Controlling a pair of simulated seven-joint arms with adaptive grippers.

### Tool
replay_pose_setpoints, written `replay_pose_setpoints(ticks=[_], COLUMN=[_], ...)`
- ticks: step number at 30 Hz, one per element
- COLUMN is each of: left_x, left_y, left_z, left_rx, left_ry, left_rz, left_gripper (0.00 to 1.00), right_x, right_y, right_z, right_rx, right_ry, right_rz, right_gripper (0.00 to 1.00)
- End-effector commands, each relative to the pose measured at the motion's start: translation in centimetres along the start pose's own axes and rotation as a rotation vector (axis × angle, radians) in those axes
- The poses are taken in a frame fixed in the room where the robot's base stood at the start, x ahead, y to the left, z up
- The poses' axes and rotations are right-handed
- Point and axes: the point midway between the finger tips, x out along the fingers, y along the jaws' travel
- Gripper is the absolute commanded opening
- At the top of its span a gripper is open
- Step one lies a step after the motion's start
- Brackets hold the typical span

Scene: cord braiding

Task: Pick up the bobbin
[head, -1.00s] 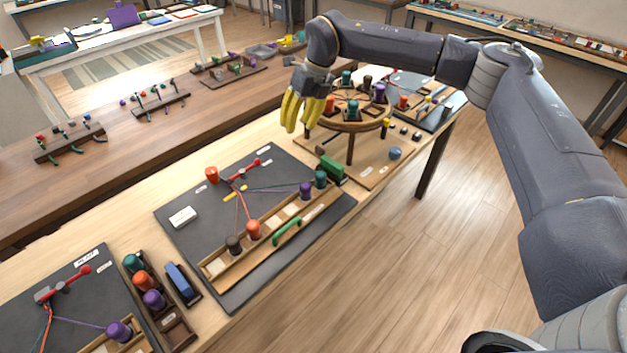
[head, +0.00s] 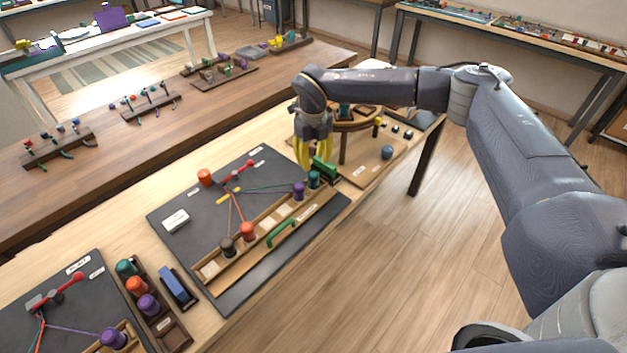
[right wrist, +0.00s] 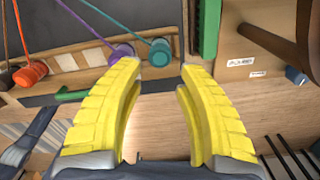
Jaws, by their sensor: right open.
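My right gripper (head: 316,160) is open and empty, pointing down above the far right end of the board's wooden rack. In the right wrist view my gripper (right wrist: 160,75) has its yellow fingers spread. A teal bobbin (right wrist: 160,52) stands just beyond the gap between the tips; it also shows in the head view (head: 314,180), close to the fingers. A purple bobbin (head: 298,190) is beside it, near the left finger in the wrist view (right wrist: 120,52). A red bobbin (head: 247,231) and a dark bobbin (head: 228,246) sit farther down the rack.
A green block (head: 324,169) stands close to the right of the teal bobbin. A round wooden stand (head: 360,125) is behind my gripper. A green handle (head: 281,232) lies along the rack's front. Cords run across the dark board (head: 171,256).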

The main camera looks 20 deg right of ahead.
Motion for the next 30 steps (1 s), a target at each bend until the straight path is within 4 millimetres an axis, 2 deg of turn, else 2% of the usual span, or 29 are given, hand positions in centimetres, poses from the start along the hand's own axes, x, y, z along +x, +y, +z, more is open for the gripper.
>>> replay_pose_setpoints(ticks=[4,14,25,30], left_x=[0.0,0.0,0.0,0.0], left_y=[0.0,0.0,0.0,0.0], left_z=[0.0,0.0,-0.1,-0.1], left_rx=[0.0,0.0,0.0,0.0], left_ry=[0.0,0.0,0.0,0.0], left_rz=[0.0,0.0,0.0,0.0], left_gripper=[1.0,1.0,1.0,1.0], right_x=[1.5,2.6,6.7,7.2], right_y=[0.0,0.0,0.0,0.0], right_z=[0.0,0.0,-0.2,-0.1], right_rx=[0.0,0.0,0.001,0.001], right_ry=[0.0,0.0,0.0,-0.002], right_rz=[0.001,0.001,0.002,0.002], right_gripper=[0.37,0.37,0.37,0.37])
